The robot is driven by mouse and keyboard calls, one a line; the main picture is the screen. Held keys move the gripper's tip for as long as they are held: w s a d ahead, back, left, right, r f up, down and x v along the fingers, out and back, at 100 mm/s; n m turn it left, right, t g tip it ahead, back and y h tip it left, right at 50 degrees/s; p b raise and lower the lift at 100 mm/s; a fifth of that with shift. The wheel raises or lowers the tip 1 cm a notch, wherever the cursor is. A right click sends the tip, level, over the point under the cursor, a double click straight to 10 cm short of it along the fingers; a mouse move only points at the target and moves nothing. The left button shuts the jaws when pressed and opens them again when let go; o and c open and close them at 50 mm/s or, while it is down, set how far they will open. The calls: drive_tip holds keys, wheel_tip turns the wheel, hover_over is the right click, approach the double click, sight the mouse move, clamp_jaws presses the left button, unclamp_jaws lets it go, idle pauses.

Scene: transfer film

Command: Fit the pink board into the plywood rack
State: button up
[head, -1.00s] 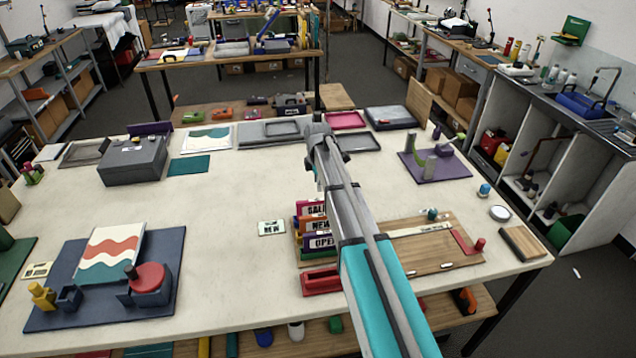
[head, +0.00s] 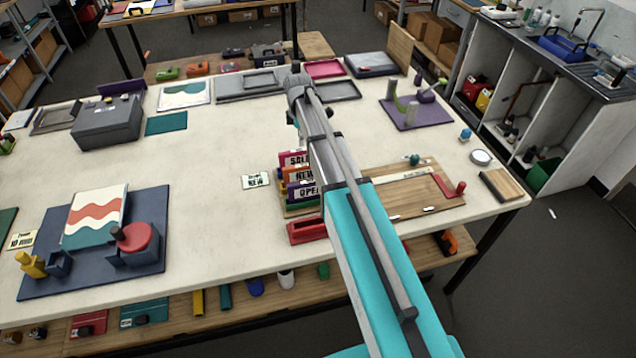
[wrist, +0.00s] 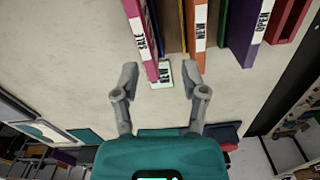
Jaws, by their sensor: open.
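The pink SALE board (head: 288,159) stands at the back of the row of sign boards in the plywood rack (head: 289,211). Orange NEW and purple OPEN boards stand in front of it. My arm hides the right part of the row, and I cannot tell how deep the pink board sits. In the wrist view the pink board (wrist: 139,38) slants down from the top edge, its lower end near the space between my fingers. My gripper (wrist: 162,75) is open, with nothing clasped between its fingers. In the head view my arm mostly hides it.
A small NEW card (head: 256,181) lies left of the rack. A red tray (head: 307,230) stands in front of the rack, and a wooden board (head: 410,195) with small items lies to the right.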

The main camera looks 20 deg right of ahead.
drive_tip(key=s+m, duration=1.6)
drive_tip(key=s, duration=1)
drive_tip(key=shift+s+a, duration=0.15)
drive_tip(key=shift+s, duration=0.2)
wheel_tip(320, 180, down, 7)
drive_tip(key=b, duration=0.7)
